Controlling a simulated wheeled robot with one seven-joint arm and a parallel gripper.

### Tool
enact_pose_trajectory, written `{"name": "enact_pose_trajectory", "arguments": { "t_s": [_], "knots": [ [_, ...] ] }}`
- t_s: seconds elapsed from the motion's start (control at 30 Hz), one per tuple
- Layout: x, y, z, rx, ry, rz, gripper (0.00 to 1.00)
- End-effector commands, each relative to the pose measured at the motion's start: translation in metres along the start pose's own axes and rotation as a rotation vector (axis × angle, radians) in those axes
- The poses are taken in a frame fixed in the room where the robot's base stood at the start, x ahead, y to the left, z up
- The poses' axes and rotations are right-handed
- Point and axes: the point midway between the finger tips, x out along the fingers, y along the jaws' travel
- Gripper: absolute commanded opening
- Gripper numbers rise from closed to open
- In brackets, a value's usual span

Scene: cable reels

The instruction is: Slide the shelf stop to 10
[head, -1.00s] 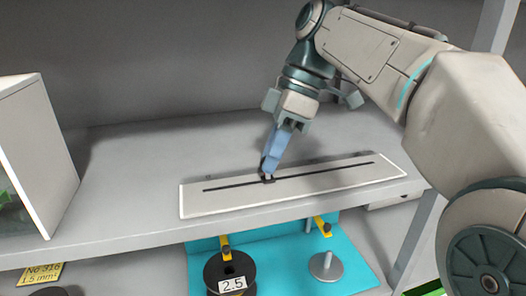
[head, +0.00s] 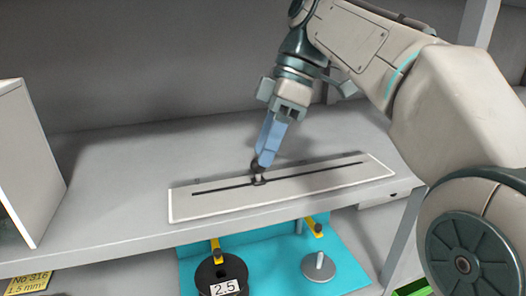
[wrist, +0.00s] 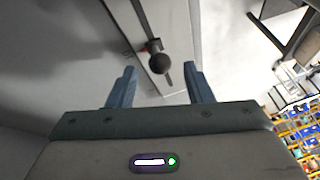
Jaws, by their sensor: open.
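The shelf stop is a small dark slider with a round knob (head: 258,181), sitting in the long slot of a pale plate (head: 215,203) on the shelf. It stands left of the slot's middle. My gripper (head: 261,163) is just above it, blue fingers pointing down. In the wrist view, the dark ball knob (wrist: 159,63) shows between and just beyond the two spread fingertips (wrist: 160,69), with a gap on each side. A small red mark is beside the knob. I can read no scale numbers on the plate.
A white box (head: 38,160) stands at the shelf's left. Below the shelf, a black reel labelled 2.5 (head: 221,272) and a grey spindle disc (head: 319,266) sit on a turquoise mat (head: 345,270). The shelf behind the plate is clear.

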Motion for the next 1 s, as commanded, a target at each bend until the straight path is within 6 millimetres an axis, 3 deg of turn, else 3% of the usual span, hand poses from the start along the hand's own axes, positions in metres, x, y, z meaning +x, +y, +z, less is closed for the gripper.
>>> {"name": "enact_pose_trajectory", "arguments": {
  "t_s": [0.17, 0.5, 0.73, 1.0],
  "knots": [
    [-0.030, 0.001, 0.000, -0.001, 0.001, 0.003, 0.46],
    [-0.068, 0.033, 0.064, 0.005, 0.001, 0.000, 0.46],
    [-0.080, 0.046, 0.091, 0.002, 0.001, 0.000, 0.46],
    [-0.081, 0.050, 0.098, -0.001, 0.000, 0.000, 0.46]
  ]
}}
